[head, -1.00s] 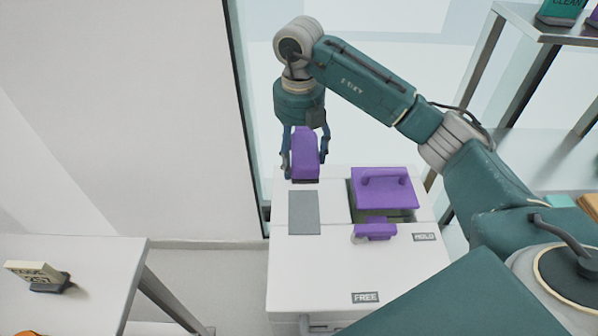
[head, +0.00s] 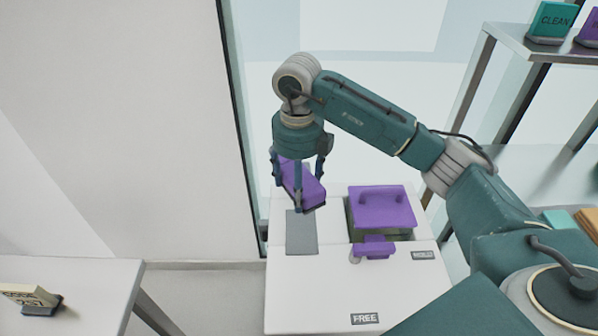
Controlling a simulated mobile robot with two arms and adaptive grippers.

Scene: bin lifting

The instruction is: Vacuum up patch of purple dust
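My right gripper (head: 298,186) comes in from the right on the teal arm and points down over the white cabinet top (head: 290,290). Its fingers are around a purple block-like tool (head: 311,188) with a dark lower edge. The tool sits turned at an angle, just behind and above a grey rectangular pad (head: 302,240). Whether it touches the top is hard to tell. I see no patch of purple dust in this view. My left gripper is not in view.
A purple lid with a handle (head: 384,210) covers an opening right of the pad, with a purple latch piece (head: 375,247) before it. A "FREE" label (head: 365,318) is in front. A table (head: 95,285) stands left; a shelf (head: 510,35) stands right.

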